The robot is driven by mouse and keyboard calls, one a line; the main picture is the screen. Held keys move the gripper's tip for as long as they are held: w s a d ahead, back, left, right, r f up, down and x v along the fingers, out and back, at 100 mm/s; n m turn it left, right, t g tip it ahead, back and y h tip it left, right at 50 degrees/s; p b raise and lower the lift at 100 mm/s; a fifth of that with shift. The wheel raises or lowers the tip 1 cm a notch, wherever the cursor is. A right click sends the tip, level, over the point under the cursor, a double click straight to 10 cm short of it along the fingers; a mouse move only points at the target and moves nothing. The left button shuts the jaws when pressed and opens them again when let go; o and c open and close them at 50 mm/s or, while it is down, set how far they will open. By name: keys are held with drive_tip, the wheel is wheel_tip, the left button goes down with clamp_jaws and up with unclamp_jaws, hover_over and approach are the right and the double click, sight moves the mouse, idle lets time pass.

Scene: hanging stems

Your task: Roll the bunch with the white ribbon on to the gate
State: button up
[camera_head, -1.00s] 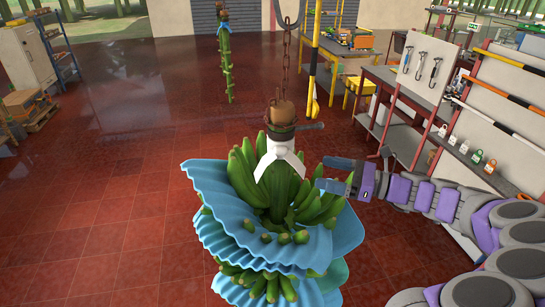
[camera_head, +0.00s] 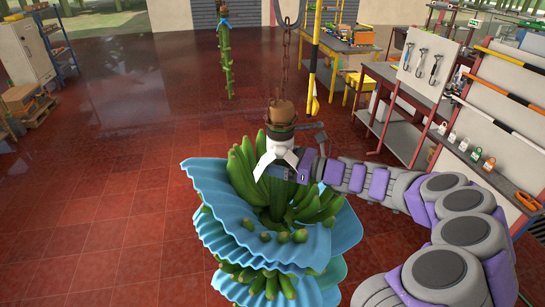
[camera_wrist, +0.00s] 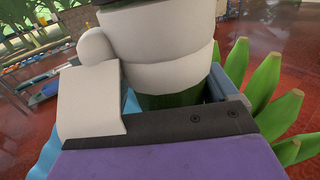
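The bunch with the white ribbon (camera_head: 272,160) hangs upright in the head view, its green bananas (camera_head: 238,172) spreading above a blue wavy sheet (camera_head: 215,208). The white ribbon is tied around the top of the stem; in the wrist view it fills the upper middle (camera_wrist: 165,60). My gripper (camera_head: 285,170) is at the stem just below the ribbon knot, with a finger across the front. In the wrist view a dark finger plate crosses the foreground and a grey finger shows right of the stem. Whether the fingers press the stem is hidden. I cannot identify the gate surely.
A rusty chain (camera_head: 285,50) holds the bunch from above. Another stem with a blue ribbon (camera_head: 226,60) hangs farther back. A workbench (camera_head: 395,105) and tool board stand at right.

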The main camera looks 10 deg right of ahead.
sight(287, 156)
drive_tip(key=d, duration=0.3)
drive_tip(key=shift+w+d, duration=0.15)
drive_tip(key=shift+d, duration=0.1)
drive_tip(key=a, duration=0.3)
drive_tip(key=c, duration=0.5)
drive_tip(key=shift+d, duration=0.45)
drive_tip(key=c, duration=0.9)
